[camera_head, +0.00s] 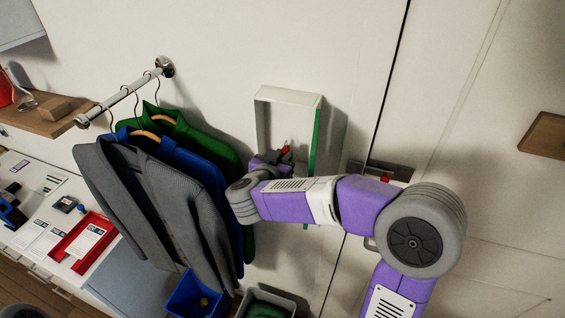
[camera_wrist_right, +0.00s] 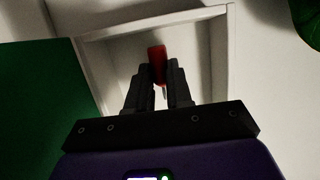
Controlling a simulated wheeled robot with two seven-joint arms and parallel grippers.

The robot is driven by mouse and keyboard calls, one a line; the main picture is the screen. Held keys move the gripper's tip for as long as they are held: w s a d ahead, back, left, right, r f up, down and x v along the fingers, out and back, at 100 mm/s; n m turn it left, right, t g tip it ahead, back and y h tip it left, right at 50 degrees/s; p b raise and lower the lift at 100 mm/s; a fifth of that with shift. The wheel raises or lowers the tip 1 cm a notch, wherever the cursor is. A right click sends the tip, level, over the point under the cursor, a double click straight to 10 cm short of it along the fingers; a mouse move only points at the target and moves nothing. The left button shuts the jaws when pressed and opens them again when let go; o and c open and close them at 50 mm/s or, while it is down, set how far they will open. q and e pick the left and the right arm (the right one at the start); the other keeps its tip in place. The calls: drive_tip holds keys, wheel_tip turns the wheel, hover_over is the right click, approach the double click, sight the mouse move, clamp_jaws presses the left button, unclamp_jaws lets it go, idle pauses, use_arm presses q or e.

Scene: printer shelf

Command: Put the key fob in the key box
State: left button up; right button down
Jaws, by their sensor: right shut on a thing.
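The key box (camera_head: 289,97) is a white open-fronted box on the wall, with a green door (camera_head: 316,130) standing open along its right side. My right gripper (camera_head: 281,156) is shut on the red key fob (camera_head: 286,149) at the lower part of the box opening. In the right wrist view the fob (camera_wrist_right: 157,65) stands up between the fingertips (camera_wrist_right: 162,76), in front of the box interior framed by its white rim (camera_wrist_right: 150,26). The green door (camera_wrist_right: 35,100) fills the left there. Whether the fob touches the back of the box cannot be told. My left gripper is not in view.
Jackets (camera_head: 160,200) hang from a wall rail (camera_head: 122,93) left of the box. A blue bin (camera_head: 190,297) and a grey bin (camera_head: 270,297) stand below. A desk with a red tray (camera_head: 84,245) is at the lower left. A wooden shelf (camera_head: 547,134) is at the far right.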

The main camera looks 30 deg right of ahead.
drive_tip(key=shift+w+d+f, duration=0.15)
drive_tip(key=shift+w+f, duration=0.05)
drive_tip(key=shift+f, duration=0.55)
drive_tip(key=shift+f, duration=0.15)
drive_tip(key=c, duration=1)
unclamp_jaws()
